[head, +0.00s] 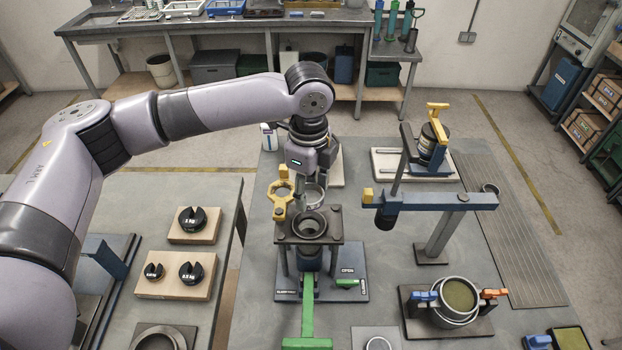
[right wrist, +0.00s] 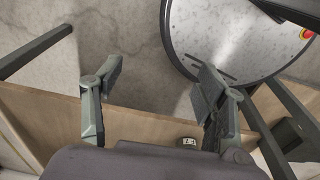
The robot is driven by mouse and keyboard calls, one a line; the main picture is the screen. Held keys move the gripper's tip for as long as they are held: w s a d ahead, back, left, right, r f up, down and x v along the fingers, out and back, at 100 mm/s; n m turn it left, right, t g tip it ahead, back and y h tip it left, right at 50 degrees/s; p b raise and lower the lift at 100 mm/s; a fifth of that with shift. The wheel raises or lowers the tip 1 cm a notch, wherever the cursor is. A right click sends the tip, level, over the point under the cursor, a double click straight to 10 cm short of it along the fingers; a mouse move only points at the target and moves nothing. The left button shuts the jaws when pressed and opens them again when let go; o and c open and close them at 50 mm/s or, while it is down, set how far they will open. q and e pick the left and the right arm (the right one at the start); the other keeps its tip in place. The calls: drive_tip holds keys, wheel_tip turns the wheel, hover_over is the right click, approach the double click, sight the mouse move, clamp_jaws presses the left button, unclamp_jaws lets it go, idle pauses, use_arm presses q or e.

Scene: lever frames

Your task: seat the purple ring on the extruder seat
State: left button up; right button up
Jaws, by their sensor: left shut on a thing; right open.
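My left gripper (head: 309,178) points down in the head view, just behind and above the extruder. It is shut on a pale ring (head: 315,196), which reads more grey than clearly purple here. The fingers partly hide the ring. The extruder seat (head: 310,224) is a dark round collar with an open bore on a small raised plate. The ring shows at the back of the seat; I cannot tell whether they touch. My right gripper (right wrist: 157,72) is open and empty in the right wrist view, away from the seat.
A yellow wrench-like part (head: 281,196) stands close left of the ring. A blue beam on a post (head: 425,200) is to the right. A green lever (head: 308,318) extends forward. A pot in a clamp (head: 456,301) is at front right. Slotted weights (head: 192,219) lie on the left table.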

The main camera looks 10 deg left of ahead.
use_arm(q)
wheel_tip(320, 180, down, 6)
drive_tip(key=b, duration=0.4)
drive_tip(key=shift+w+r, duration=0.1)
drive_tip(key=shift+r, duration=0.15)
drive_tip(key=shift+f, duration=1.5)
use_arm(e)
drive_tip(key=f, duration=0.4)
drive_tip(key=shift+a+f, duration=0.2)
drive_tip(key=shift+f, duration=0.1)
use_arm(q)
drive_tip(key=shift+f, duration=0.15)
use_arm(e)
drive_tip(key=shift+w, duration=0.25)
use_arm(q)
drive_tip(key=shift+f, duration=0.35)
use_arm(e)
drive_tip(key=shift+d, duration=0.2)
use_arm(q)
drive_tip(key=o, duration=1.3)
